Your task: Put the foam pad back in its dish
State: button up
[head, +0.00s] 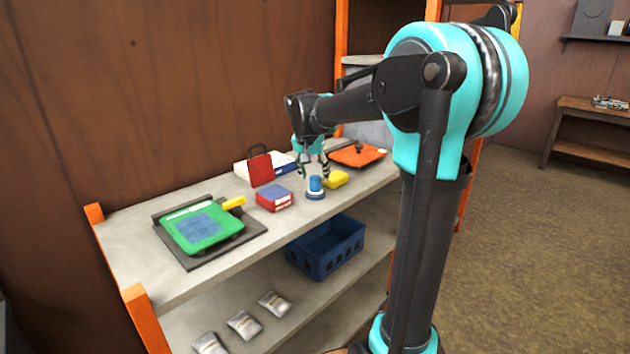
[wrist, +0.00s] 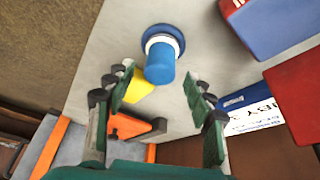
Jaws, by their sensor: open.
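A blue cylinder (wrist: 160,68) stands upright with a white ring and a dark blue round base (wrist: 166,34) at its foot. It also shows on the upper shelf in the head view (head: 315,184). I cannot tell whether this is the foam pad in its dish. A yellow block (head: 337,179) lies just right of it; in the wrist view the block (wrist: 140,87) is partly hidden by a finger. My gripper (wrist: 158,80) is open, with its fingers on either side of the blue cylinder in the picture. In the head view my gripper (head: 314,172) is right above the cylinder.
A red-and-blue box (head: 274,199), a red bag-like item (head: 260,167) and a white-and-blue box (head: 285,163) stand nearby. An orange item (head: 357,154) lies right, a green tray (head: 203,228) left. The shelf front is clear. A blue crate (head: 326,247) sits below.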

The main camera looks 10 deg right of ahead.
jog(key=v, duration=0.8)
jog(key=shift+r, duration=0.2)
jog(key=shift+s, duration=0.1)
jog(key=shift+c, duration=0.2)
dwell(0.5)
